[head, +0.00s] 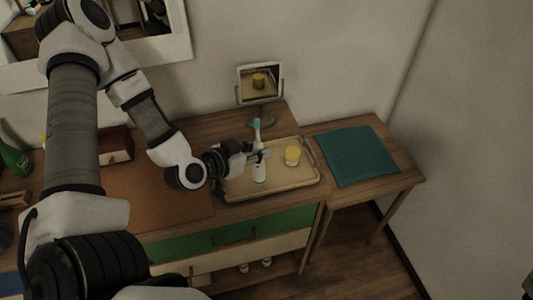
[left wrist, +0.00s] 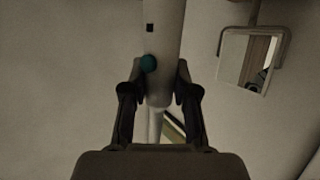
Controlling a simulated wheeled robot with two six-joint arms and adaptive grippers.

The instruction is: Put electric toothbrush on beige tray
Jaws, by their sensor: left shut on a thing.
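The electric toothbrush (head: 257,133) is upright, with a white handle and a light blue part near its top. My left gripper (head: 257,156) is shut on it at the tray. In the left wrist view the white toothbrush body (left wrist: 164,40), with a teal button, stands between the fingers of my left gripper (left wrist: 160,95). The beige tray (head: 290,183) lies on the wooden dresser top, below and around the toothbrush in the head view. I cannot tell whether the toothbrush's base touches the tray. My right gripper is not in view.
A small mirror (head: 260,84) stands behind the tray and also shows in the left wrist view (left wrist: 246,58). A teal mat (head: 356,156) lies on the side table. A green bottle (head: 14,158) is far left.

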